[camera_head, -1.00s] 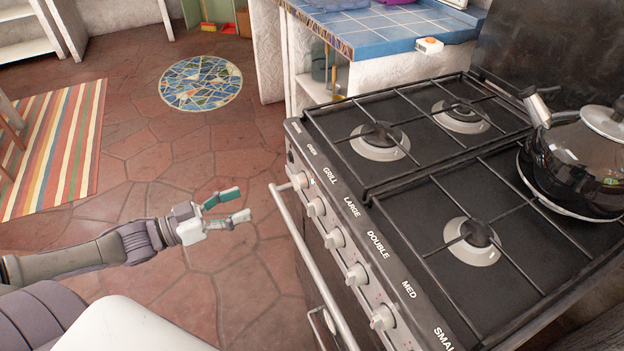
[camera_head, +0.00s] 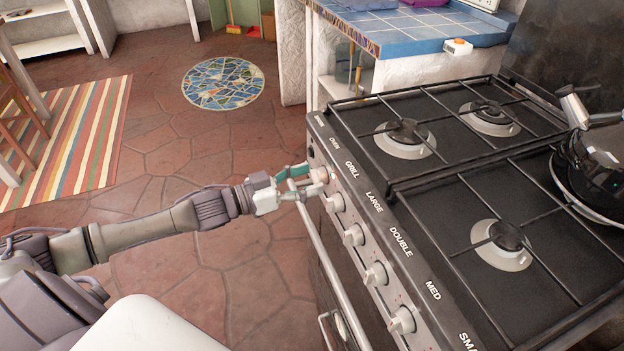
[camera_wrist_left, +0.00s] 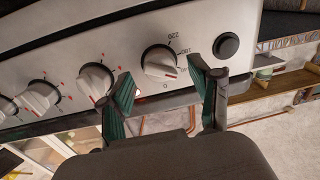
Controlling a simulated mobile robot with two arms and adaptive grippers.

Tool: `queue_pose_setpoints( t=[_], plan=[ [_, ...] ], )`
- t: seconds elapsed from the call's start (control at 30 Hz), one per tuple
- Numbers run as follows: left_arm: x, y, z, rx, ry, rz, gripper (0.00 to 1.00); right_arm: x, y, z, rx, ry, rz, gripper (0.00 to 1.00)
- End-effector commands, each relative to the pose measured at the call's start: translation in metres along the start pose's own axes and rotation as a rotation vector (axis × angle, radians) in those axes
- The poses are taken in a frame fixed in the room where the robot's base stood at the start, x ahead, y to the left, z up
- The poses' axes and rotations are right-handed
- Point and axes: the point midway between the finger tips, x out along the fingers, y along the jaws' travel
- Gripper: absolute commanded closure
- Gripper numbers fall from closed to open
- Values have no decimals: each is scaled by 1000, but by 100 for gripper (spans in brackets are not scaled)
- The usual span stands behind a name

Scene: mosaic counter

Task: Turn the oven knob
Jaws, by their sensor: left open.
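The oven knob (camera_head: 319,175) is a white round knob on the stove's sloping front panel, at the far left end of the knob row. In the left wrist view the oven knob (camera_wrist_left: 159,62) has temperature numbers around it and a red mark at its lower edge. My left gripper (camera_head: 303,181) is open at this knob. In the wrist view the green-padded fingers of my left gripper (camera_wrist_left: 166,88) stand on either side of the knob, with a gap between. I cannot tell whether they touch it. My right gripper is not in view.
More white knobs (camera_head: 353,235) line the panel. A metal handle bar (camera_head: 316,245) runs below them. A black button (camera_wrist_left: 226,46) sits beside the oven knob. A dark kettle (camera_head: 592,165) stands on the hob (camera_head: 440,170).

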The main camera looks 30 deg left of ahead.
Motion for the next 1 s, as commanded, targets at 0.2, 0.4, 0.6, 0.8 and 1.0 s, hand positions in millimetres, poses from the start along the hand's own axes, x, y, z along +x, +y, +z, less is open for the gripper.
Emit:
queue_pose_setpoints(
  t=[0.2, 0.4, 0.6, 0.8, 1.0],
  plan=[
    [13, 0, 0, 2, 0, 0, 37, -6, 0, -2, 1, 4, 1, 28],
    [14, 0, 0, 2, -1, 0, 37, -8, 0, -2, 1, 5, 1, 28],
    [14, 0, 0, 1, 0, 0, 53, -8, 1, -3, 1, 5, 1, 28],
    [14, 0, 0, 1, 0, 0, 87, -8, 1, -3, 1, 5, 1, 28],
    [14, 0, 0, 6, 0, 1, 97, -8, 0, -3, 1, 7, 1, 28]
  ],
)
